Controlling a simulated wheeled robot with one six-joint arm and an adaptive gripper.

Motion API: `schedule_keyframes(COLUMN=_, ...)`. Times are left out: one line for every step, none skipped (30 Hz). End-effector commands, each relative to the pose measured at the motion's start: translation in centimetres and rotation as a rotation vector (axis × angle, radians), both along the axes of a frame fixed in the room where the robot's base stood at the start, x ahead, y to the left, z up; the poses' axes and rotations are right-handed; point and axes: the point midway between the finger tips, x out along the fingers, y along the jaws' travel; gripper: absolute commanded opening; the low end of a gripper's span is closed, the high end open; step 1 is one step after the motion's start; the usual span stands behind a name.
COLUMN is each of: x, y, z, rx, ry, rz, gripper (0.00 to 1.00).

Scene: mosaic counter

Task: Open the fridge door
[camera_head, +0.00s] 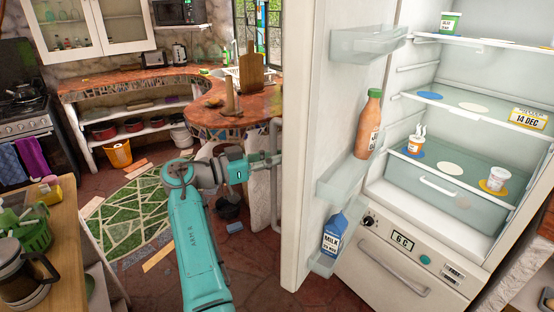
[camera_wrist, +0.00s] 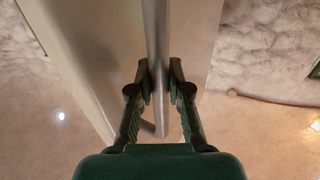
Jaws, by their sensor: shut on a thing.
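The white fridge stands at the right of the head view with its door (camera_head: 309,150) swung wide open toward the left. The lit shelves (camera_head: 470,60) inside are exposed. The grey bar handle (camera_head: 275,190) is on the door's outer side, facing my arm. My gripper (camera_head: 272,158) reaches the handle from the left; its fingertips are small in the head view. In the wrist view, my gripper (camera_wrist: 160,88) has a finger on each side of the vertical handle (camera_wrist: 156,40), shut on it. The door panel (camera_wrist: 105,50) shows behind the handle.
The door shelves hold an orange-brown bottle (camera_head: 369,125) and a blue milk carton (camera_head: 334,234). A curved mosaic counter (camera_head: 150,80) stands behind my arm. A wooden table (camera_head: 60,235) is at the near left. Floor with a green rug (camera_head: 140,215) lies between.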

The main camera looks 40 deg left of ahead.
Motion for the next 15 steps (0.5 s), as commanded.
schedule_keyframes(x=-0.03, y=0.09, z=-0.09, rx=-0.001, ry=0.002, rz=0.001, gripper=0.00)
schedule_keyframes(x=-0.03, y=0.10, z=-0.10, rx=-0.001, ry=0.002, rz=0.001, gripper=0.00)
schedule_keyframes(x=-0.03, y=0.10, z=-0.10, rx=-0.001, ry=0.002, rz=0.001, gripper=0.00)
schedule_keyframes(x=-0.03, y=0.10, z=-0.10, rx=-0.001, ry=0.002, rz=0.001, gripper=0.00)
schedule_keyframes(x=-0.03, y=0.09, z=-0.10, rx=-0.001, ry=0.002, rz=0.001, gripper=0.00)
schedule_keyframes(x=-0.03, y=0.09, z=-0.11, rx=-0.001, ry=0.002, rz=0.001, gripper=0.00)
schedule_keyframes(x=-0.03, y=0.09, z=-0.11, rx=-0.001, ry=0.002, rz=0.001, gripper=0.00)
schedule_keyframes(x=-0.03, y=0.09, z=-0.11, rx=-0.001, ry=0.002, rz=0.001, gripper=0.00)
schedule_keyframes(x=-0.03, y=0.08, z=-0.11, rx=-0.001, ry=0.002, rz=0.001, gripper=0.00)
schedule_keyframes(x=-0.03, y=0.08, z=-0.11, rx=-0.001, ry=0.002, rz=0.001, gripper=0.00)
schedule_keyframes(x=-0.03, y=0.08, z=-0.11, rx=-0.001, ry=0.002, rz=0.001, gripper=0.24)
schedule_keyframes(x=-0.03, y=0.07, z=-0.10, rx=-0.001, ry=0.002, rz=0.001, gripper=0.34)
schedule_keyframes(x=-0.03, y=0.07, z=-0.10, rx=-0.001, ry=0.002, rz=0.001, gripper=0.42)
schedule_keyframes(x=-0.03, y=0.07, z=-0.09, rx=0.000, ry=0.001, rz=0.001, gripper=0.43)
schedule_keyframes(x=-0.02, y=0.06, z=-0.08, rx=0.000, ry=0.001, rz=0.001, gripper=0.43)
